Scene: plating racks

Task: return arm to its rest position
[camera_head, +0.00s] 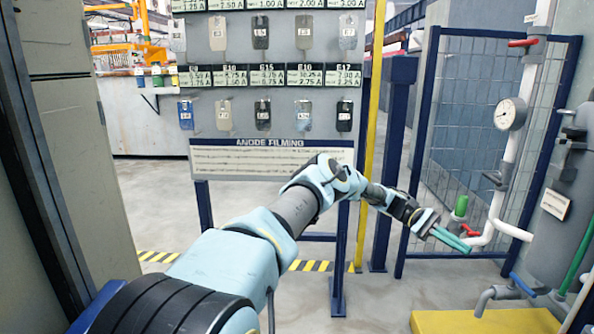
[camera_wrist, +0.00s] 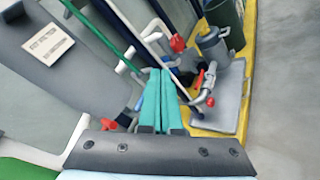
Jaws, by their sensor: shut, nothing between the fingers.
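My arm (camera_head: 235,260) reaches from the lower left of the head view toward the right, bent at its joints. My gripper (camera_head: 453,240) is at its end, right of centre, with teal fingers pointing right and slightly down. In the wrist view the two teal fingers of my gripper (camera_wrist: 163,100) lie side by side, shut, with nothing between them. The gripper is in front of the pipework in the head view; I cannot tell how much gap there is.
A board of hanging tags (camera_head: 265,148) stands behind the arm. At right are a blue-framed mesh panel (camera_head: 478,110), a white pipe with a gauge (camera_head: 509,114), and a grey tank (camera_head: 575,190). A yellow platform (camera_head: 485,321) lies below. Floor (camera_head: 400,290) near the board is clear.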

